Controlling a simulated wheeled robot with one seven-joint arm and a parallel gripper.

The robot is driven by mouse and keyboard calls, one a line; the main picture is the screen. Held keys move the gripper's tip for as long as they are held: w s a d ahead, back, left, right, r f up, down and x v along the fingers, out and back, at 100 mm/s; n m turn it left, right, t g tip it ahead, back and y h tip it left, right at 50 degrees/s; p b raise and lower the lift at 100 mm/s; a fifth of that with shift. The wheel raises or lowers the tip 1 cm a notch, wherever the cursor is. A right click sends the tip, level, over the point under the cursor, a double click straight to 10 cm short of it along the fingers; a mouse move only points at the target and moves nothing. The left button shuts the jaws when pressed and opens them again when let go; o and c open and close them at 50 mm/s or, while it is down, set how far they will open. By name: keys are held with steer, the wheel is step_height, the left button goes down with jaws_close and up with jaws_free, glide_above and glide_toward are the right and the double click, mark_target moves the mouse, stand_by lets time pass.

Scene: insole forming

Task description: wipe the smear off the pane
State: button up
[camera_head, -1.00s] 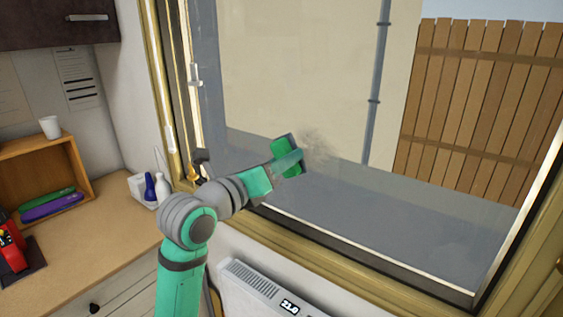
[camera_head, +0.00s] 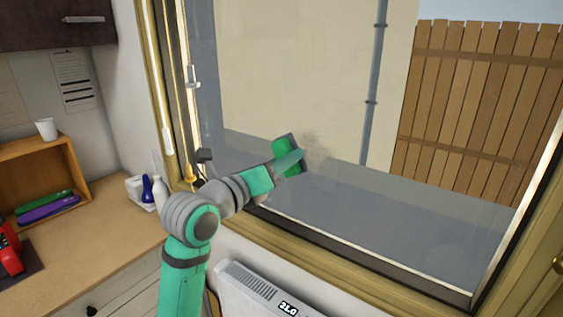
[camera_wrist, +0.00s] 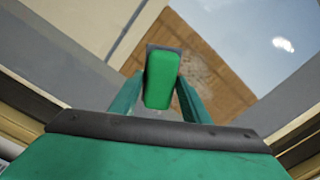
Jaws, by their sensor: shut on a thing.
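A faint grey smear (camera_head: 318,150) is on the window pane (camera_head: 300,80), low and left of the middle. My gripper (camera_head: 288,161) is shut on a green block with a dark grey face (camera_head: 285,147), which looks like a wiping sponge. The block is at the pane, at the left edge of the smear and partly covering it. I cannot tell for sure whether it touches the glass. In the wrist view the green block (camera_wrist: 161,80) sits between the two green fingers, and the speckled smear (camera_wrist: 198,70) shows just right of it.
A gold-brown frame (camera_head: 158,100) with a handle (camera_head: 192,76) bounds the pane on the left. A white heater (camera_head: 255,296) is below it. Bottles (camera_head: 153,190) stand on the counter (camera_head: 100,235) at left. The pane right of the smear is clear.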

mark_target(290, 140)
steer(key=shift+w+d, duration=0.2)
steer(key=shift+d, duration=0.1)
steer(key=shift+s+d, duration=1.15)
steer(key=shift+d, duration=0.2)
steer(key=shift+s+d, duration=0.7)
steer(key=shift+d, duration=0.3)
steer(key=shift+s+d, duration=0.7)
steer(key=shift+d, duration=0.35)
steer(key=shift+s+d, duration=0.7)
steer(key=shift+d, duration=0.3)
steer(key=shift+w+a+r, duration=0.1)
steer(key=shift+r, duration=1)
